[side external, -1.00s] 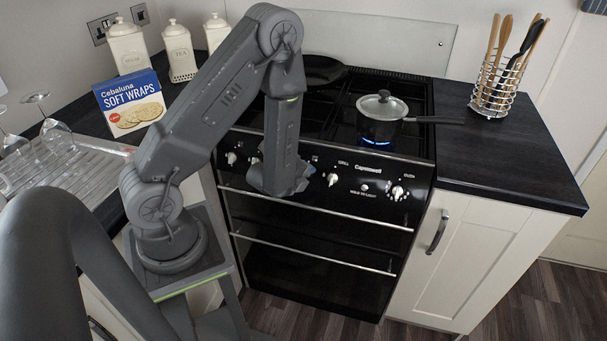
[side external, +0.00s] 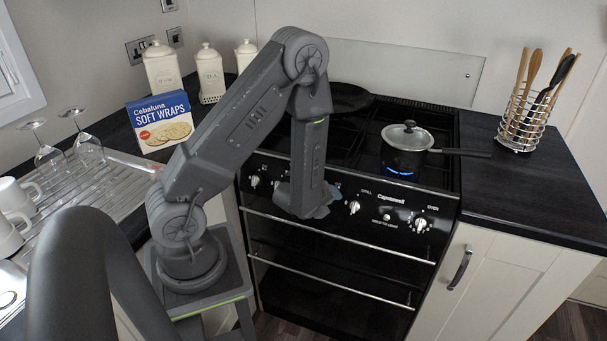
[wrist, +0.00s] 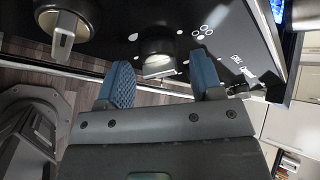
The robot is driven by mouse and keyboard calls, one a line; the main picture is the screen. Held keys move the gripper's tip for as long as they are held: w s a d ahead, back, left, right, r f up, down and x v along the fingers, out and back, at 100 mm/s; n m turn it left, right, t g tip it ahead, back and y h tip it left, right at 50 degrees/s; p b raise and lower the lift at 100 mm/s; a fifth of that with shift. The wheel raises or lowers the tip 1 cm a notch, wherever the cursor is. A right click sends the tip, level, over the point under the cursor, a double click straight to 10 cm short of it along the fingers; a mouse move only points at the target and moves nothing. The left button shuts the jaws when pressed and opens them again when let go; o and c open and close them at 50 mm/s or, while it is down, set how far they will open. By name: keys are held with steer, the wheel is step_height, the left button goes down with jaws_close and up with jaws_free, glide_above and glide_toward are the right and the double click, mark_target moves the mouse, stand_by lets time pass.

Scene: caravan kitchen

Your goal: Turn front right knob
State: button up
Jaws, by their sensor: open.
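The black cooker front panel (side external: 391,222) carries a row of pale control knobs. In the side view my gripper (side external: 312,208) is at the panel, hiding the knobs behind it. In the wrist view its two blue fingers (wrist: 160,78) are apart, with one knob (wrist: 158,62) in the gap between and just beyond them. I cannot tell whether they touch it. Another knob (wrist: 65,35) is to the left. The grill knob (side external: 355,207) and oven knob (side external: 420,224) stand right of my gripper in the side view.
A saucepan (side external: 408,152) sits over a blue flame, its handle pointing right. A dark pan (side external: 345,98) is at the back of the hob. Rails (side external: 340,240) cross the oven front below the knobs. A wraps box (side external: 161,121) stands left; a utensil holder (side external: 523,120) stands right.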

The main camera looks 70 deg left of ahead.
steer(key=m+g, duration=0.2)
steer(key=m, duration=0.2)
steer(key=shift+w, duration=0.1)
steer(key=m, duration=0.2)
steer(key=m+g+y, duration=0.1)
steer(key=m, duration=0.1)
steer(key=shift+y, duration=0.3)
steer(key=s+d+r+n+h, duration=0.1)
steer(key=s+d+r+n, duration=0.3)
steer(key=r+n, duration=0.4)
steer(key=s+d+r+n+g+h, duration=0.1)
steer(key=s+d+r+n, duration=0.4)
steer(key=d+r+n, duration=0.1)
steer(key=s+d+r+n+g+h, duration=0.1)
steer(key=s+d+r+n, duration=0.3)
steer(key=r+n, duration=0.5)
steer(key=shift+s+d+r+n+h, duration=0.3)
steer(key=shift+s+d+r+h, duration=0.1)
steer(key=shift+d+h, duration=0.2)
